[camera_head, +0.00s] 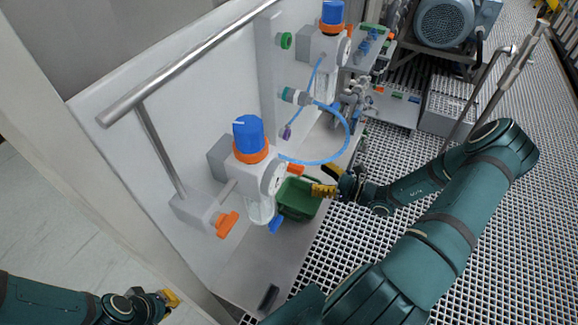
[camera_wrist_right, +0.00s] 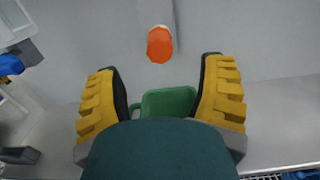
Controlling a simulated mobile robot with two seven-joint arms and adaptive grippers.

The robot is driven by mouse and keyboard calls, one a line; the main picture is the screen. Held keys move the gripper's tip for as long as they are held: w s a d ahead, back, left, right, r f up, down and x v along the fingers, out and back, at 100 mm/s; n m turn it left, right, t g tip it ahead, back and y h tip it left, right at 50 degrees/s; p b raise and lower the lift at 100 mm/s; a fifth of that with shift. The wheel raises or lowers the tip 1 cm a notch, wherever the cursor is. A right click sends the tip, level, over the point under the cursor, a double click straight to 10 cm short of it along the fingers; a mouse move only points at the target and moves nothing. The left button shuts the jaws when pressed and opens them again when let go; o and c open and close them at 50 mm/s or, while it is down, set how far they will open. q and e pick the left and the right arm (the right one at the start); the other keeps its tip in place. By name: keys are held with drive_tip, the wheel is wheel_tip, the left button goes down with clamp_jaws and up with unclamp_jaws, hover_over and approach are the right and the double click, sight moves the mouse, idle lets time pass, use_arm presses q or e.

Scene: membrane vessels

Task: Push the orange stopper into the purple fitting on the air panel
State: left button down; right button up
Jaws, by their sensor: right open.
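An orange piece, which looks like the stopper (camera_head: 296,170), sits at the right side of the near regulator, left of my right gripper (camera_head: 325,190). In the right wrist view an orange rounded end (camera_wrist_right: 160,44) on a pale pipe shows ahead, beyond and above the fingertips; it seems to be the same piece. My right gripper (camera_wrist_right: 160,95) is open, with nothing between its yellow fingers. A small purple fitting (camera_head: 286,132) is on the panel by the blue tube, above and left of the gripper. My left gripper (camera_head: 168,298) is low at the left, away from the panel; its finger opening is unclear.
A green bin (camera_head: 296,207) stands on the grey ledge below the regulator, close to my right gripper; it also shows in the wrist view (camera_wrist_right: 168,102). The near regulator (camera_head: 248,135) has a blue knob. A blue hose (camera_head: 347,135) loops nearby. An orange handle (camera_head: 227,224) sticks out lower left.

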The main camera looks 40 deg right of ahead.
sight(303, 171)
drive_tip(key=x, duration=0.6)
drive_tip(key=shift+w+a, duration=0.2)
drive_tip(key=shift+w, duration=0.05)
drive_tip(key=shift+w+a, duration=0.3)
drive_tip(key=shift+w, duration=0.35)
drive_tip(key=shift+p, duration=0.3)
idle(0.6)
clamp_jaws()
drive_tip(key=shift+s+d, duration=0.15)
drive_tip(key=shift+s, duration=0.1)
idle(0.4)
drive_tip(key=shift+p+v, duration=0.7)
drive_tip(key=shift+v, duration=2)
